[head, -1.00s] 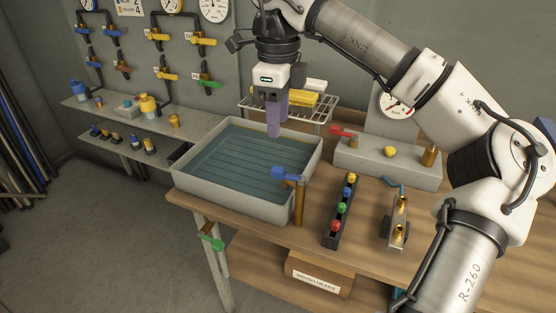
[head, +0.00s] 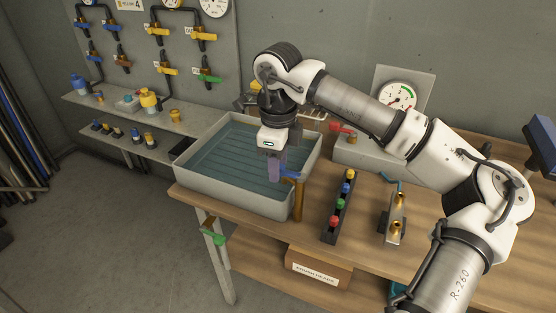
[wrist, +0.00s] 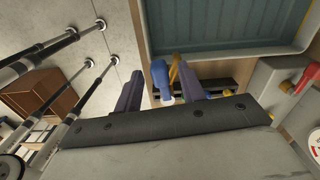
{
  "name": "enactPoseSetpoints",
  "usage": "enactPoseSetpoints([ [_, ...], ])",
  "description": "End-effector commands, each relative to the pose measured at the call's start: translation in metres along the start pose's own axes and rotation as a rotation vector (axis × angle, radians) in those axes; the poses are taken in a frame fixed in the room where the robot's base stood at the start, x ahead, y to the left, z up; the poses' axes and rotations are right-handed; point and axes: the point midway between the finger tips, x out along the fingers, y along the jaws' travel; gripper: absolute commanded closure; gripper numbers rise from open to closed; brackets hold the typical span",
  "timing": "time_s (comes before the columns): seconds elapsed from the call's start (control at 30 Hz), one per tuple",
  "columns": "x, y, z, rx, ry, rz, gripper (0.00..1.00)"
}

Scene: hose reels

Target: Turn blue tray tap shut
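The blue tray tap has a blue lever handle (head: 290,175) on top of a brass post (head: 299,200) at the tray's front right corner. The grey tray (head: 235,199) holds water. My gripper (head: 274,178) points down over the tray's right side, its purple fingers close to the handle and hiding part of it. In the wrist view the blue handle (wrist: 160,76) shows between the two spread fingers of my gripper (wrist: 160,82), with the brass part (wrist: 174,68) beside it. The gripper is open; I cannot tell whether a finger touches the handle.
A rail with coloured knobs (head: 340,206) and a brass fitting block (head: 392,220) stand right of the tap on the wooden bench. A grey box with a red lever (head: 345,128) is behind. A green-handled tap (head: 214,238) hangs below the tray.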

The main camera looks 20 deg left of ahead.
Motion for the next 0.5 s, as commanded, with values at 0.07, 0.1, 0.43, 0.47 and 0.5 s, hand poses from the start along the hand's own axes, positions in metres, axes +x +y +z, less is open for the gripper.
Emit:
enactPoseSetpoints([
  [0.07,-0.0002,0.0,0.0,0.0,0.0,0.0,0.7],
  [0.1,-0.0003,-0.0001,0.0,0.0,0.0,0.0,0.76],
  [0.43,0.0013,-0.0016,-0.0002,0.024,0.001,-0.001,1.0],
  [0.47,0.0021,-0.0028,-0.0003,0.043,0.001,-0.002,1.0],
  [0.5,0.0026,-0.0043,-0.0004,0.072,0.001,-0.001,1.0],
])
